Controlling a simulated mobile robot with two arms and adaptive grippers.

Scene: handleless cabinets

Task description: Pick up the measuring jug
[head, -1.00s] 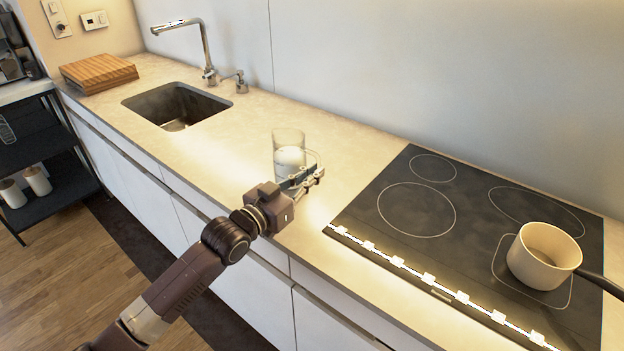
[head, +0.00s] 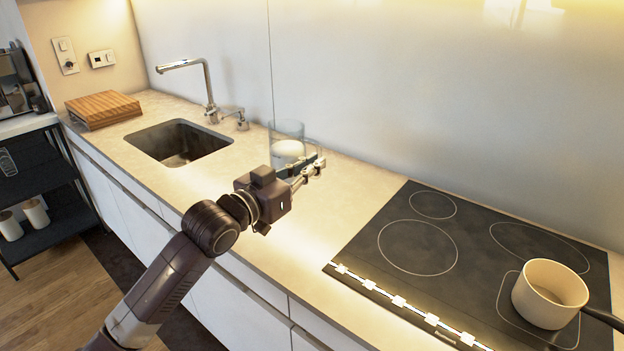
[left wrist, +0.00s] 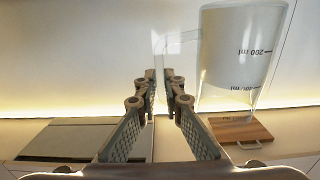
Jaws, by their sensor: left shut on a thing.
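The measuring jug (head: 287,148) is clear, with a white lower part, and appears upright in the head view. It is raised above the counter, behind and left of my left gripper's fingertips (head: 311,168). In the left wrist view the jug (left wrist: 240,52) fills the upper right, with dark ml marks on it. My left gripper (left wrist: 166,95) is shut on the jug's clear handle, which runs between the fingertips. The gripper partly hides the jug in the head view. My right gripper is not in view.
The sink (head: 180,143) and tap (head: 210,105) lie to the left, with a wooden board (head: 103,110) farther left. The black hob (head: 450,245) with a cream pan (head: 548,294) is on the right. The counter between sink and hob is clear. The wall stands close behind.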

